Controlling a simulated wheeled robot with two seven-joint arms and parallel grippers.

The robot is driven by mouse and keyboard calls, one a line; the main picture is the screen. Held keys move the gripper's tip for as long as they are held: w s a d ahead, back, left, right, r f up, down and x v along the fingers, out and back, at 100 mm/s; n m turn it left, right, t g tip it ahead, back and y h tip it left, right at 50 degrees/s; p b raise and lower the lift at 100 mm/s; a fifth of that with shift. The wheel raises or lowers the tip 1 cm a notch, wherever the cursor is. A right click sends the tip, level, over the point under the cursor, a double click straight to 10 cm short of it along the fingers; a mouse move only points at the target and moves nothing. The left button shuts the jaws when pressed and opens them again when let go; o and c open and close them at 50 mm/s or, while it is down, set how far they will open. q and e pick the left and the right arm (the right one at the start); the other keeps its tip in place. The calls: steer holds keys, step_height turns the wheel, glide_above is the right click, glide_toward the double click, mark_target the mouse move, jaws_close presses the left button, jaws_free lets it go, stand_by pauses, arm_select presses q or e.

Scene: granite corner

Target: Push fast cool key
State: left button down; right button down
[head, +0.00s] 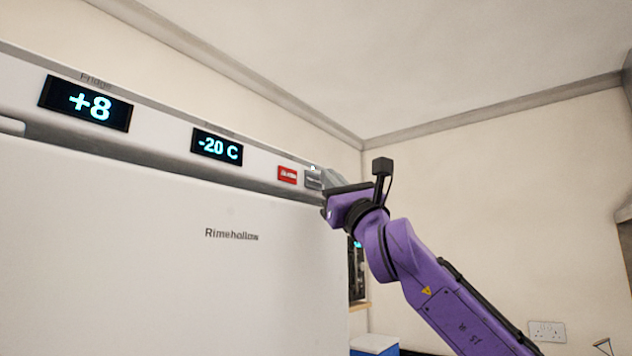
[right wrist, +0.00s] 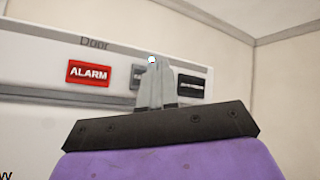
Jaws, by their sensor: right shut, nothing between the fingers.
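The control strip of the white fridge carries a red key marked ALARM (head: 287,174), also in the right wrist view (right wrist: 89,73). Beside it is a grey key (head: 312,179), partly covered by my fingers in the right wrist view (right wrist: 137,75). A dark key (right wrist: 191,88) sits to the right of my fingers; its label is too small to read. I cannot tell which is the fast cool key. My right gripper (right wrist: 154,84) is shut and empty, its tips in front of the grey key; contact is unclear. My left gripper is out of view.
The fridge displays read +8 (head: 87,103) and -20 C (head: 217,147). A small pale light (right wrist: 152,60) shows just above the grey key. A blue box with a white lid (head: 374,345) stands low at the right.

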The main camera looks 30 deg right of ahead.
steer(key=s, duration=0.1)
steer(key=s+d, duration=0.1)
steer(key=s, duration=0.1)
steer(key=s+d+b, duration=0.1)
steer(key=s, duration=0.1)
steer(key=shift+s+d, duration=0.15)
steer(key=shift+s, duration=0.1)
stand_by(0.5)
